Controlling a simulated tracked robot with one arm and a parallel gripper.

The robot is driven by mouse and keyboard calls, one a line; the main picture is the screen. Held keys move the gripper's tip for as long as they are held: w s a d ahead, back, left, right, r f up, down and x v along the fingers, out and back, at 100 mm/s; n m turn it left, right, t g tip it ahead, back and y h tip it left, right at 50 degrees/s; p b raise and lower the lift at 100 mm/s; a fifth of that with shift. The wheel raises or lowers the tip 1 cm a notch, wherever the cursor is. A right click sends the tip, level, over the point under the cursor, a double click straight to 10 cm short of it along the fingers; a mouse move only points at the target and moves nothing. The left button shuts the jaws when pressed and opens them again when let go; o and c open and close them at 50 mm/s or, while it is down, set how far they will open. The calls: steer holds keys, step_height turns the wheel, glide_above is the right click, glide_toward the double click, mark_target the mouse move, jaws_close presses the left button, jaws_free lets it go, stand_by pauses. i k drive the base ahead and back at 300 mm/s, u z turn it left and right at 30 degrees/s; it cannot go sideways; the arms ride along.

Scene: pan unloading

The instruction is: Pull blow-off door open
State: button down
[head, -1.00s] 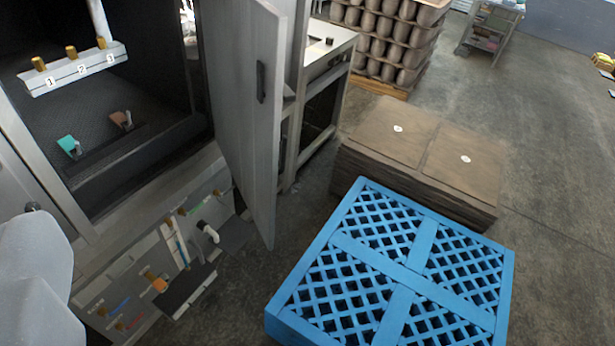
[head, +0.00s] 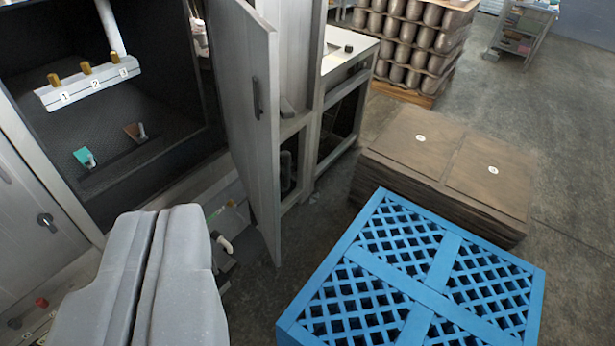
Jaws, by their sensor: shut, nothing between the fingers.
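The blow-off cabinet (head: 120,150) is at the left, with a dark interior. Inside it are a numbered valve bar (head: 88,84) marked 1, 2, 3 and two small pedals, one teal (head: 84,157) and one brown. A grey door (head: 250,140) with a dark vertical handle (head: 258,98) stands swung open at the right of the opening.
A blue lattice pallet (head: 400,265) fills the lower right. Behind it is a stack of brown sheets (head: 440,165). A rack of cylinders (head: 415,45) and a cart (head: 522,30) stand farther back. Grey floor (head: 575,160) is clear at the right.

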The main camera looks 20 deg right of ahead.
mark_target(246, 45)
steer(key=i, duration=0.95)
steer(key=u, duration=0.05)
